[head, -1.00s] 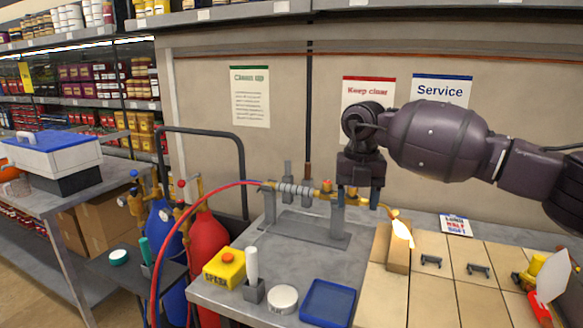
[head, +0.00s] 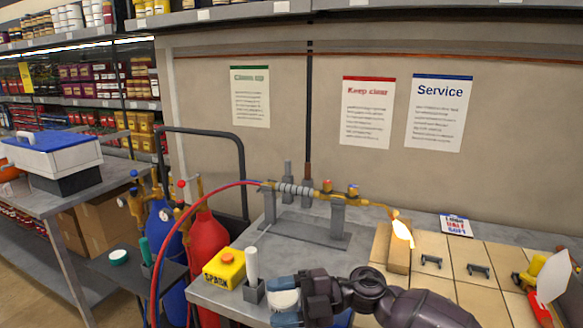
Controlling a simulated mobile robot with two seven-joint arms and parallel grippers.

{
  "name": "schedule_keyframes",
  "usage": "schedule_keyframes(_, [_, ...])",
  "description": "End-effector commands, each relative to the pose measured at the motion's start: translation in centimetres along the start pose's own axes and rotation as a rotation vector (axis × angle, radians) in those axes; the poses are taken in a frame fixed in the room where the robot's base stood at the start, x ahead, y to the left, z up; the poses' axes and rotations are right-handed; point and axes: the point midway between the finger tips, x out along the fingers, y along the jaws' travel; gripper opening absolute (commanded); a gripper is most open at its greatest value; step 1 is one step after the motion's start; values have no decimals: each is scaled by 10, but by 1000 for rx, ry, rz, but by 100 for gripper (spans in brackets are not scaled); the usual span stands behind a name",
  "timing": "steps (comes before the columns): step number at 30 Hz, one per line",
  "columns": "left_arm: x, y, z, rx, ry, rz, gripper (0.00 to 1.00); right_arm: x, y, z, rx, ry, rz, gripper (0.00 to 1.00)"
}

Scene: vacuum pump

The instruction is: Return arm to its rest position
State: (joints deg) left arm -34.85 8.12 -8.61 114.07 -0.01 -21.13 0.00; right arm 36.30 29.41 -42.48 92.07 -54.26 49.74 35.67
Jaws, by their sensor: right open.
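My right arm comes in from the bottom edge. Its dark gripper (head: 284,301) points left, low at the front of the grey workbench (head: 385,212). Its two fingers are apart, and the round white tin (head: 286,300) shows between them. I cannot tell whether they touch the tin or are above it. The blue tray (head: 344,319) is mostly hidden behind the gripper. My left gripper is not in view.
A lit torch (head: 387,207) rests on a stand, its flame (head: 402,232) by a tan brick (head: 391,249). A red hose (head: 188,211) arcs left. A yellow box (head: 224,268) and a white stick in a holder (head: 252,290) stand left of the gripper.

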Motion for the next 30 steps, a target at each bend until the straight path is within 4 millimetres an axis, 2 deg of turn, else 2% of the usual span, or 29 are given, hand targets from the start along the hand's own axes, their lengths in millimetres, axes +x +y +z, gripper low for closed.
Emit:
schedule_keyframes(4, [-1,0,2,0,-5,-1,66,-9,-11,-3,98,-78,263,58])
schedule_keyframes(8, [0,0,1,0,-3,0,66,-28,-22,0,191,-180,471,58])
schedule_keyframes(14, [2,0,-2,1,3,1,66,-71,-53,7,355,-380,739,58])
schedule_keyframes(17, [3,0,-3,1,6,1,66,-96,-76,9,445,-492,849,58])
schedule_keyframes(23, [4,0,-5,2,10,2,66,-150,-140,2,654,-749,1034,58])
schedule_keyframes(26, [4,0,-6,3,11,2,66,-178,-180,-8,771,-887,1103,58])
schedule_keyframes(30, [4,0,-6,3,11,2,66,-212,-240,-34,946,-1077,1171,58])
